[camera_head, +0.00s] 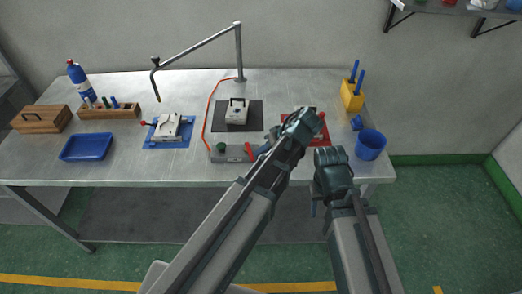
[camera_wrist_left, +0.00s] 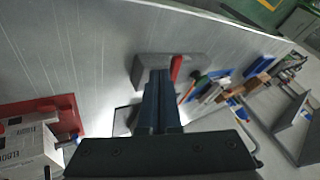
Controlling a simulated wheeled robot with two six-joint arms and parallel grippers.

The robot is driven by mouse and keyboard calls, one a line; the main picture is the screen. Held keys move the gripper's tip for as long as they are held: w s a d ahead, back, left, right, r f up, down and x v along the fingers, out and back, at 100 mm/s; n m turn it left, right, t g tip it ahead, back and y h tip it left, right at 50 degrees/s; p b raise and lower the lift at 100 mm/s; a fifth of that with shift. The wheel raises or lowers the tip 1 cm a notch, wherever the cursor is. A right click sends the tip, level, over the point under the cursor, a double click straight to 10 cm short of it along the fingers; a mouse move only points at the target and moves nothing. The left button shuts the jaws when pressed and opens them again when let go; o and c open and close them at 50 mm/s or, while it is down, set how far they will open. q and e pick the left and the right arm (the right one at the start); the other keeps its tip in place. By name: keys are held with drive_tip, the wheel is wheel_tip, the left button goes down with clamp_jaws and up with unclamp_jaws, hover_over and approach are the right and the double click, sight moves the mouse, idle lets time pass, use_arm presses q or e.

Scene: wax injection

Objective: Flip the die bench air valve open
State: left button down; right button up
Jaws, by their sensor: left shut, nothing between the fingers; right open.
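In the left wrist view the grey box (camera_wrist_left: 150,66) lies just beyond my fingers, and the red lever (camera_wrist_left: 176,67) stands up beside the fingertips. My left gripper (camera_head: 263,152) is shut and empty, close to the right of the lever; whether it touches the lever I cannot tell. My right gripper (camera_head: 314,208) is open and empty, in front of the bench edge.
A red plate (camera_head: 318,138) lies behind my left wrist. A blue cup (camera_head: 370,146) stands at the right. An orange hose (camera_head: 207,115) runs behind the box.

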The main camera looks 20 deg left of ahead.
use_arm(q)
drive_tip(key=shift+s+a+m+t, duration=0.55)
drive_tip(key=shift+s+m+t, duration=0.15)
drive_tip(key=shift+s+m, duration=0.3)
drive_tip(key=shift+w, duration=0.3)
drive_tip(key=shift+w+d, duration=0.35)
drive_tip(key=shift+w, duration=0.3)
drive_tip(key=shift+d, duration=0.1)
